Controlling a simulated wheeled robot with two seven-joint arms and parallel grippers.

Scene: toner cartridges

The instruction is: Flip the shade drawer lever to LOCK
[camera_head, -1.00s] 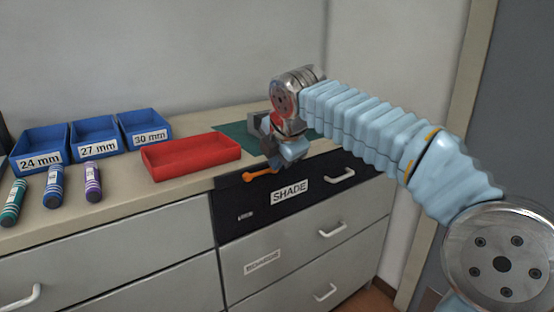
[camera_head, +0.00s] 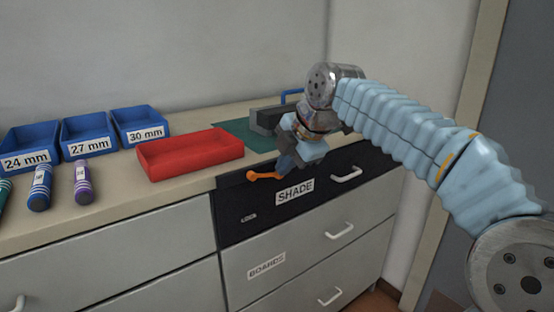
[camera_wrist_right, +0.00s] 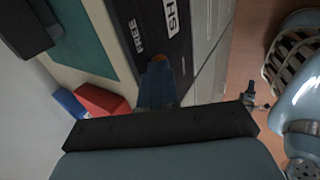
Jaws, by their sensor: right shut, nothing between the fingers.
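The orange lever (camera_head: 262,176) is on the front of the black SHADE drawer (camera_head: 238,202), at its upper left. It lies roughly sideways, its rounded end to the left. My right gripper (camera_head: 284,166) is shut and empty, its fingertips by the right end of the lever. In the right wrist view the blue fingers (camera_wrist_right: 158,86) cover most of the lever, and only a bit of orange (camera_wrist_right: 158,58) shows past the tips. I cannot tell whether they touch it. A FREE marking (camera_wrist_right: 137,37) is readable there. My left gripper is not in view.
A red tray (camera_head: 190,163) and blue bins (camera_head: 90,150) stand on the counter to the left, with several toner cartridges (camera_head: 82,185) in front. A green mat (camera_head: 237,130) bears a grey block-like device (camera_head: 266,119) behind my gripper. The drawer handle (camera_head: 346,174) is right of the SHADE label.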

